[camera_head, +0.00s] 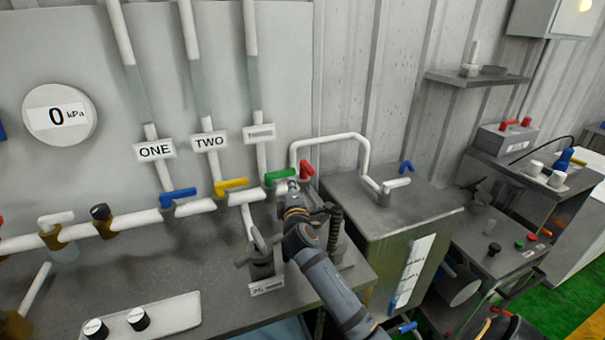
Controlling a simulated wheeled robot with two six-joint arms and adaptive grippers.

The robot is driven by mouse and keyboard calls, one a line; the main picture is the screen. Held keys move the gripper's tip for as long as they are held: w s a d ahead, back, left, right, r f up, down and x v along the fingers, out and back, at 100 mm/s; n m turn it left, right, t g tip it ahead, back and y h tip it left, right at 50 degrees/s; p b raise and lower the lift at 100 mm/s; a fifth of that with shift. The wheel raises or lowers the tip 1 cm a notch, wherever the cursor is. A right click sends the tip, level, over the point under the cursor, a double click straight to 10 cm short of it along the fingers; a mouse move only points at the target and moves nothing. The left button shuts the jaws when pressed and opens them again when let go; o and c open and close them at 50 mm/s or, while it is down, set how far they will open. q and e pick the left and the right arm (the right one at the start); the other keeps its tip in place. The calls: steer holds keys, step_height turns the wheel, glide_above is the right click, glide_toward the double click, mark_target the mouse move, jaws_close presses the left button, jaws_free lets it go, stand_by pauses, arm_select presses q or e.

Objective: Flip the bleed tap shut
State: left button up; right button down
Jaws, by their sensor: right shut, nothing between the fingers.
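A row of coloured tap handles sits on white pipework at the wall panel: a blue handle (177,197), a yellow handle (231,186), a green handle (279,176) and a red handle (307,170). No readable label marks which one is the bleed tap. The blue, yellow and green handles lie roughly along the pipe; the red one is tilted upward. My right gripper (292,188) is shut and empty, its tip just below and between the green and red handles. I cannot tell whether it touches either.
A round gauge (60,114) reads 0 kPa at left. Labels ONE (155,150) and TWO (209,141) hang on the vertical pipes.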

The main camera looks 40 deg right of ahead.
mark_target(302, 175)
arm_select(q)
steer(key=shift+s+r+p, duration=0.85)
steer(key=shift+r+p, duration=0.1)
steer(key=shift+r, duration=0.05)
arm_select(e)
steer(key=w+d, duration=0.1)
steer(key=d, duration=0.1)
steer(key=w+d, duration=0.1)
steer(key=d, duration=0.1)
steer(key=w+d, duration=0.1)
steer(key=d, duration=0.1)
arm_select(q)
steer(key=shift+a, duration=0.1)
